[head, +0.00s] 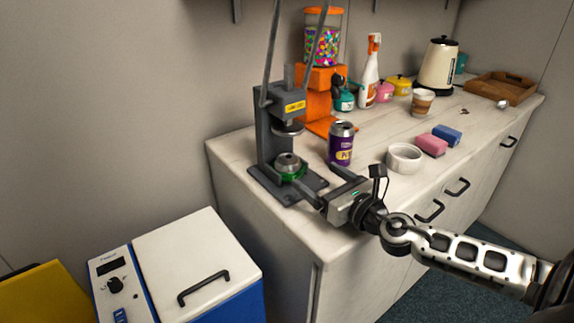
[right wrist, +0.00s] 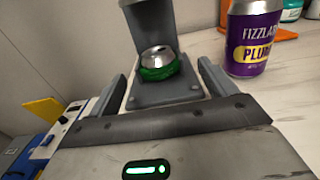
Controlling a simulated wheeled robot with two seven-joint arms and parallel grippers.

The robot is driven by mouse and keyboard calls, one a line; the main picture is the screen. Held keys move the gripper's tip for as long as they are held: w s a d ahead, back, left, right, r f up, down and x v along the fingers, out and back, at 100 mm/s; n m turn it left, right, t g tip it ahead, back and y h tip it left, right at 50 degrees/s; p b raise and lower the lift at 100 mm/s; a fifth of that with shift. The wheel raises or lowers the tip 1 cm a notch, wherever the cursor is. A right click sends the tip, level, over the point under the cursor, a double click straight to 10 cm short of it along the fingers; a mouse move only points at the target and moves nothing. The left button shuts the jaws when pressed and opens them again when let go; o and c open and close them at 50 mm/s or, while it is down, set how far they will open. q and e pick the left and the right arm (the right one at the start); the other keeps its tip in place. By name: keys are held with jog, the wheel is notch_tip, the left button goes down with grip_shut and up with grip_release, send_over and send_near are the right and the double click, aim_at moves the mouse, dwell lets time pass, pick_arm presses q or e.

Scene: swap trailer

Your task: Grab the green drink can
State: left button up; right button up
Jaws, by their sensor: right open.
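The green drink can (head: 290,167) sits on the base plate of a dark grey press (head: 283,118) at the counter's left end. It looks short and squashed, with a silver top and a green lower part, and stands below the press's raised head. In the right wrist view the green can (right wrist: 158,66) shows ahead, between the two fingers. My right gripper (head: 320,184) is open and empty, just to the right of the can and apart from it. My left gripper is not in view.
A purple can (head: 341,146) stands close to the right of the press. A white bowl (head: 404,158), pink sponge (head: 432,145) and blue sponge (head: 447,134) lie farther right. An orange candy dispenser (head: 320,75) stands behind. A white-lidded box (head: 195,265) is at lower left.

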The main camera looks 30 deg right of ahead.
aim_at(295, 165)
jog(key=w, duration=0.3)
jog(key=w+p, duration=0.1)
jog(key=w, duration=0.1)
jog(key=shift+w+a, duration=0.25)
jog(key=w, duration=0.2)
jog(key=w+a, duration=0.1)
jog(key=w, duration=0.1)
jog(key=shift+w+f+p, duration=0.2)
jog(key=shift+w+p, duration=0.05)
jog(key=shift+p, duration=0.1)
jog(key=shift+w+a, duration=0.1)
jog(key=shift+w, duration=0.3)
jog(key=c, duration=1.1)
